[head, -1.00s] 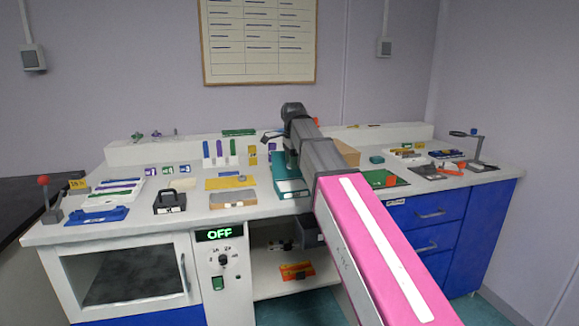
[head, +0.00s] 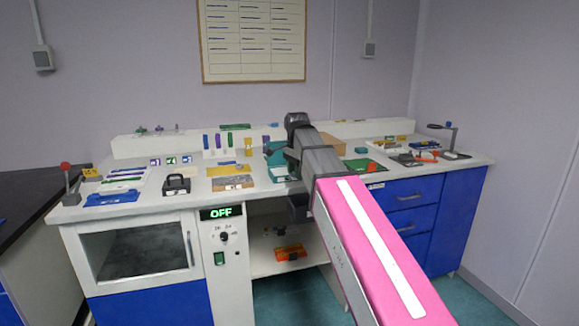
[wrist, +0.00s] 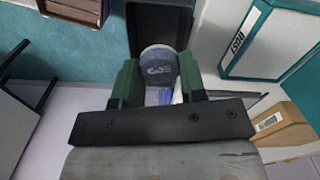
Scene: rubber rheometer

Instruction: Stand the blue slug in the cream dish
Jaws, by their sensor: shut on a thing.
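My gripper (wrist: 158,86) is shut on a round blue-grey piece with pale lettering on its face, which looks like the blue slug (wrist: 158,62). The slug sits between the two green fingers. A dark bin (wrist: 160,22) lies just beyond the slug in the wrist view; I cannot tell the gap between them. In the head view my arm hides the gripper and the slug. I cannot make out the cream dish for sure in either view.
A teal box (wrist: 262,38) and a tan box (wrist: 290,125) are right of my gripper. The floor shows at left. On the counter (head: 130,208) stand a black-handled block (head: 176,185), a blue tray (head: 112,196) and several coloured slugs. An orange packet (head: 290,252) lies on the low shelf.

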